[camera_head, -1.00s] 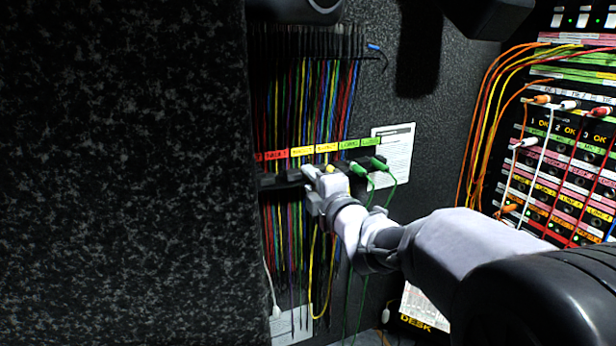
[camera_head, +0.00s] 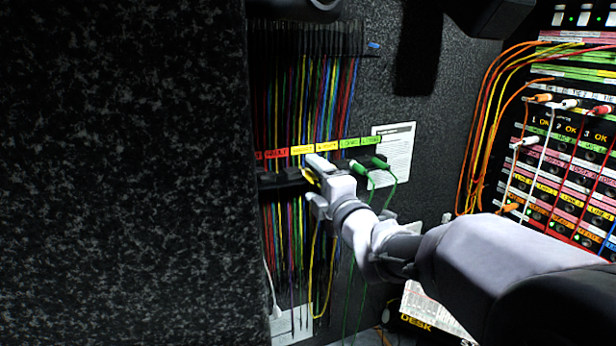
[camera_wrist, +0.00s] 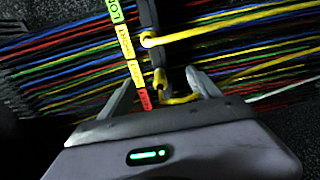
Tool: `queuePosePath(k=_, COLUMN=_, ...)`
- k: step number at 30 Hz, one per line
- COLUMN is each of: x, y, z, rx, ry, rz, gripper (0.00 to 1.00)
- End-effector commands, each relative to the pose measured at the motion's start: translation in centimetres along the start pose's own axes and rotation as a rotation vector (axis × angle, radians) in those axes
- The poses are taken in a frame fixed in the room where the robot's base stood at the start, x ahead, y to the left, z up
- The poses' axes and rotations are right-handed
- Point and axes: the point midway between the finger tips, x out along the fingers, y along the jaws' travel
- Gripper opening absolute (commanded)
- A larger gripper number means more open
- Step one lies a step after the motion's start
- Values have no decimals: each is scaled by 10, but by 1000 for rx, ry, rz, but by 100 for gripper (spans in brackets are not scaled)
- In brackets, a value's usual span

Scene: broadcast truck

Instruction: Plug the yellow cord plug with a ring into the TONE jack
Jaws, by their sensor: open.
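My gripper (camera_head: 314,181) is open at the cord holder below the coloured labels. In the wrist view, its spread fingers (camera_wrist: 160,84) straddle a yellow cord plug (camera_wrist: 159,82), with gaps on both sides. That plug sits at the holder, its yellow cord bending away to the right. A second yellow plug (camera_wrist: 148,40) sits farther along the holder, outside the fingers. I cannot tell which yellow plug has a ring. In the head view, yellow (camera_head: 312,178) shows between the fingers, partly hidden. The jack panel (camera_head: 560,170) is at the right; I cannot read a TONE label on it.
Two green plugs (camera_head: 378,163) stand in the holder right of my gripper. Many coloured cords (camera_head: 305,100) hang close around it. Orange and yellow cords (camera_head: 490,110) loop left of the jack panel. A paper sheet (camera_head: 400,140) is on the wall between.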

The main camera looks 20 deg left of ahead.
Motion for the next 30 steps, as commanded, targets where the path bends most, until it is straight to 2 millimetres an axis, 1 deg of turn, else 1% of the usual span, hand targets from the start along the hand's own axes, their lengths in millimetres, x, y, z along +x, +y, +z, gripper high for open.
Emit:
queuePosePath(k=1, x=-13, y=-1, z=0, rx=-1, ry=-2, rz=1, gripper=73)
queuePosePath(k=9, x=-81, y=0, z=1, rx=0, ry=-3, rz=2, gripper=73)
queuePosePath(k=12, x=-105, y=1, z=1, rx=-1, ry=-3, rz=3, gripper=73)
queuePosePath(k=15, x=-124, y=0, z=1, rx=-1, ry=-3, rz=2, gripper=73)
queuePosePath(k=18, x=-138, y=1, z=0, rx=-2, ry=-1, rz=3, gripper=73)
queuePosePath(k=21, x=-145, y=0, z=0, rx=0, ry=-1, rz=2, gripper=73)
queuePosePath(k=30, x=-148, y=1, z=0, rx=0, ry=0, rz=2, gripper=73)
